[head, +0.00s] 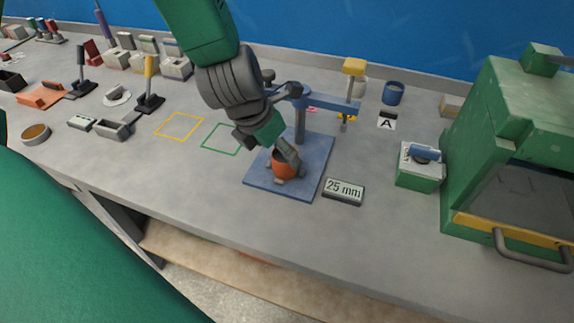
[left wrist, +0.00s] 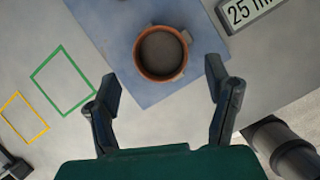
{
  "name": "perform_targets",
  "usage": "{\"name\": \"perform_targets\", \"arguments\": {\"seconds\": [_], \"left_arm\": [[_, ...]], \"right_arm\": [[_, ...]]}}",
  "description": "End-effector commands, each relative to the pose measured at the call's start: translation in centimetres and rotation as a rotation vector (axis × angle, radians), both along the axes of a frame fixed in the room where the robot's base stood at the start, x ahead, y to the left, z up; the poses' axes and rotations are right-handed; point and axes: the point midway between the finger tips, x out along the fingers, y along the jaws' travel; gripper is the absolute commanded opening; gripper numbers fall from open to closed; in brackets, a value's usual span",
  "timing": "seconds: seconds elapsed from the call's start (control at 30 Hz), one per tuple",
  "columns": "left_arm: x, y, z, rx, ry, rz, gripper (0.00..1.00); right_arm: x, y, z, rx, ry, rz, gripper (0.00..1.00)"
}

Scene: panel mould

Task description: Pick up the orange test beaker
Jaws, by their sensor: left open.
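The orange test beaker (head: 284,166) stands upright on the blue base plate (head: 260,178) of a stand in the head view. In the left wrist view the beaker (left wrist: 161,52) shows from above, with a round rim and a dark grey inside. My left gripper (head: 279,160) is over the beaker in the head view and hides part of it. In the left wrist view my left gripper (left wrist: 165,85) is open, with its fingers spread wider than the beaker and the beaker just ahead of the fingertips. My right gripper is not in view.
The stand's blue post (head: 300,120) and arm rise behind the beaker. A "25 mm" display (head: 344,191) lies to the right. A green box with a grey top (head: 419,178) and a large green machine (head: 510,140) stand farther right. Yellow (head: 180,126) and green outlines mark bare bench at left.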

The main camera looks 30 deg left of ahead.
Motion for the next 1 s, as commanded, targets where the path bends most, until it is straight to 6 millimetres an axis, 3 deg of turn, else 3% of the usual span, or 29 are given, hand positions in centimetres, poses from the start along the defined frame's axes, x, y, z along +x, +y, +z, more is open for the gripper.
{"name": "perform_targets", "arguments": {"seconds": [0.33, 0.67, 0.87, 1.0], "left_arm": [[2.2, -0.6, -4.0, 0.001, 0.003, -0.001, 0.72], [2.4, -0.6, -4.5, 0.001, 0.000, 0.000, 0.72], [2.5, -0.6, -4.6, 0.001, 0.001, 0.000, 0.06], [2.5, -0.6, -4.6, 0.001, 0.000, 0.000, 0.06]], "right_arm": [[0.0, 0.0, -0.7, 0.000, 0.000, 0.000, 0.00], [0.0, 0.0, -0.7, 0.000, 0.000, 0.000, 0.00], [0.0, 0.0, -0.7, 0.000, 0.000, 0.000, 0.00], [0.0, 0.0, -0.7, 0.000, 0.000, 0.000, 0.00]]}}
